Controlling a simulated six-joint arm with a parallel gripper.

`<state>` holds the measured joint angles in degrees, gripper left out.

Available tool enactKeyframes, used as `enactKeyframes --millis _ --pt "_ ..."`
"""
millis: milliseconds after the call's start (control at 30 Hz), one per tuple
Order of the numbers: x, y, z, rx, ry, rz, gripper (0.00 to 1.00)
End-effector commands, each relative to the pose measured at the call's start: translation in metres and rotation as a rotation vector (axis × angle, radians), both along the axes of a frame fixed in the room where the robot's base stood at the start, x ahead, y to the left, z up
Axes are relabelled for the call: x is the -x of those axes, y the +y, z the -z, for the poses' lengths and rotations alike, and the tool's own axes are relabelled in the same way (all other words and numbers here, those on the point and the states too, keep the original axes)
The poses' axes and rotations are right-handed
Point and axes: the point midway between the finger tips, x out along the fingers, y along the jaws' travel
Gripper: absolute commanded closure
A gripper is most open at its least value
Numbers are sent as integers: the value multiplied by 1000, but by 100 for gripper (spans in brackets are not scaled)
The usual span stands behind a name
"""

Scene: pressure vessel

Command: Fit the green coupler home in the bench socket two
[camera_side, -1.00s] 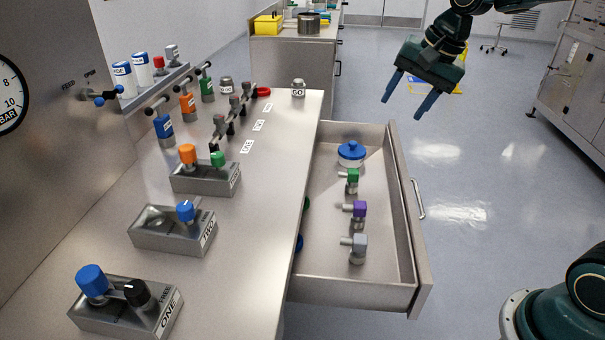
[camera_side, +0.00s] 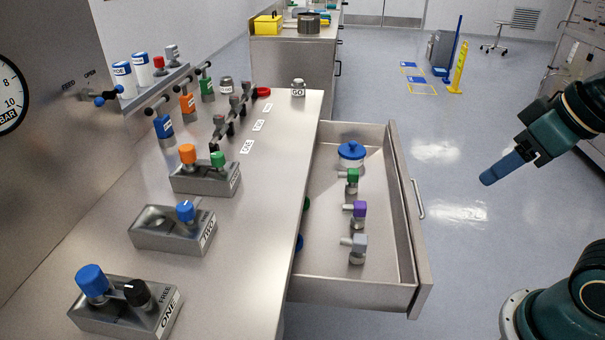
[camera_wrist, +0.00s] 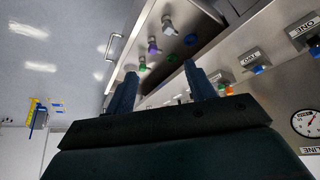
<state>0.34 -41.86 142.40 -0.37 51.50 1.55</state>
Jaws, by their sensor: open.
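The green coupler (camera_side: 352,176) stands in the open drawer (camera_side: 335,288), between a blue-lidded pot and a purple-topped coupler. It also shows in the wrist view (camera_wrist: 143,63), near my left finger. Bench socket two is a grey block (camera_side: 165,241) on the bench, between two similar blocks. Its left seat (camera_side: 157,216) looks empty, and a blue-topped knob (camera_side: 186,210) stands at its right. The block also shows in the wrist view (camera_wrist: 249,58). My gripper (camera_side: 488,179) is open and empty over the floor, right of the drawer; its fingers (camera_wrist: 162,84) stand apart.
A purple-topped coupler (camera_side: 359,209), a grey one (camera_side: 359,244) and a blue-lidded pot (camera_side: 351,151) share the drawer. Block one (camera_side: 120,317) is at the near end of the bench. Block three (camera_side: 205,180), with orange and green tops, is farther back.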

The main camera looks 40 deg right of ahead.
Motion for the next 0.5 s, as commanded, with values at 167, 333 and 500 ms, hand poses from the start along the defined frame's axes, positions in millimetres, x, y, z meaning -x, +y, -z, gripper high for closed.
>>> enactKeyframes --millis 167,333,500 --pt "6 0 3 15 -3 -26 46" --pt "5 0 3 15 -3 -25 42" --pt "5 0 3 14 -3 -24 42"
